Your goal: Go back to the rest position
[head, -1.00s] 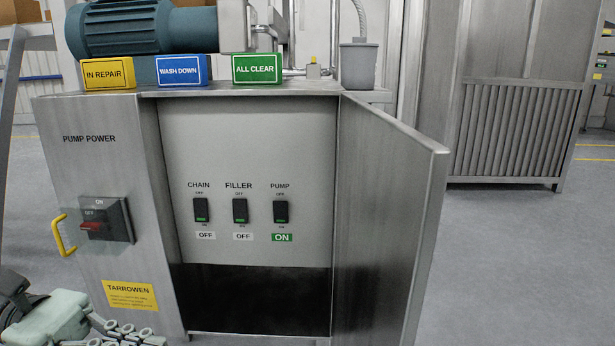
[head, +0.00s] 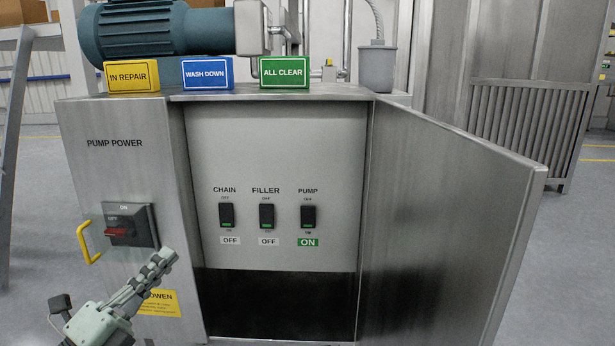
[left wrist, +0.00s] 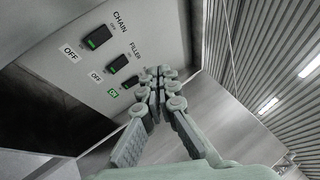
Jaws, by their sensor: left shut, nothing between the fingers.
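My left gripper (head: 160,265) is at the lower left in the head view, in front of the cabinet front and partly over the yellow name label (head: 160,303). In the left wrist view its fingers (left wrist: 160,75) are together and empty, with the switch panel behind them. The cabinet (head: 125,175) stands open, its door (head: 450,200) swung out to the right. Inside are the chain switch (head: 226,214), filler switch (head: 266,216) and pump switch (head: 308,216). Their tags read OFF, OFF and ON. My right gripper is not in view.
Yellow (head: 132,76), blue (head: 208,73) and green (head: 284,72) signs stand on top by a motor (head: 160,30). Floor is free at the right.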

